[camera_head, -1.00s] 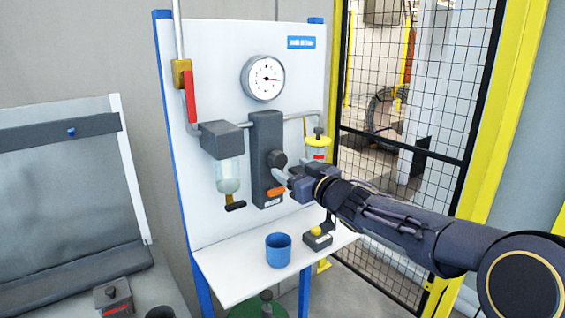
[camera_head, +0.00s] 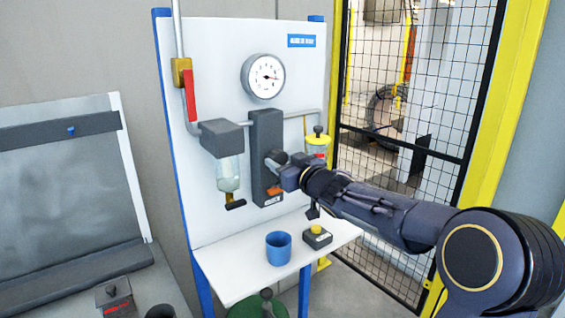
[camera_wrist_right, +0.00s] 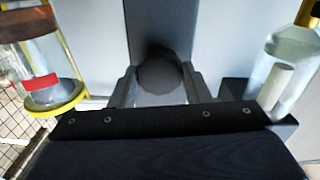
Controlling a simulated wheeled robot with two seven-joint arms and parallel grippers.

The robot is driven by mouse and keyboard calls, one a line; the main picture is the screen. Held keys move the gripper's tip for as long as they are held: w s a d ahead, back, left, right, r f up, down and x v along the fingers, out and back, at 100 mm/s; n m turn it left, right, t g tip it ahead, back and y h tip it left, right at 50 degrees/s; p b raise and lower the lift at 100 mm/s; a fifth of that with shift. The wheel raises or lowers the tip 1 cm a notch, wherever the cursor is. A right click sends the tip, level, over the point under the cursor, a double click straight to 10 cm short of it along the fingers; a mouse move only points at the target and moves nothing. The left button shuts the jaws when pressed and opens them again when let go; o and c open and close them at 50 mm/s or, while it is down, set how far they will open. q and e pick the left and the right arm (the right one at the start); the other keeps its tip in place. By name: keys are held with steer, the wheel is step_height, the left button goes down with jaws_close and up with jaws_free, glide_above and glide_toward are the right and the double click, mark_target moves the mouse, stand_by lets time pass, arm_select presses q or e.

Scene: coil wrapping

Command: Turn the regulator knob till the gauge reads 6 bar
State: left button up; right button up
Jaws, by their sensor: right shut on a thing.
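The round white gauge (camera_head: 263,76) is mounted high on the white panel; its needle points to the right, but the numbers are too small to read. Below it stands the dark regulator block (camera_head: 266,130). The dark round regulator knob (camera_wrist_right: 160,76) shows between my right gripper's fingers in the wrist view. My right gripper (camera_head: 280,166) is shut on the knob at the block's front and covers most of it in the head view. The right gripper's fingers also show in the wrist view (camera_wrist_right: 160,88), one on each side of the knob. My left gripper is not in view.
A filter bowl (camera_head: 228,174) hangs left of the block, and a yellow-topped bowl (camera_head: 317,146) hangs right of it. A red-handled valve (camera_head: 190,95) is on the pipe. A blue cup (camera_head: 278,248) and a yellow-button box (camera_head: 317,237) stand on the white shelf (camera_head: 235,276).

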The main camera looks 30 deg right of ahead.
steer(key=shift+n, duration=0.3)
steer(key=n+b, duration=0.1)
steer(key=n, duration=0.1)
steer(key=shift+f+n, duration=0.1)
steer(key=shift+n, duration=0.2)
steer(key=shift+n+b, duration=0.7)
steer(key=shift+n, duration=1.2)
steer(key=o, duration=1)
steer(key=s, duration=0.7)
steer(key=shift+s+d, duration=0.2)
steer(key=shift+s, duration=0.2)
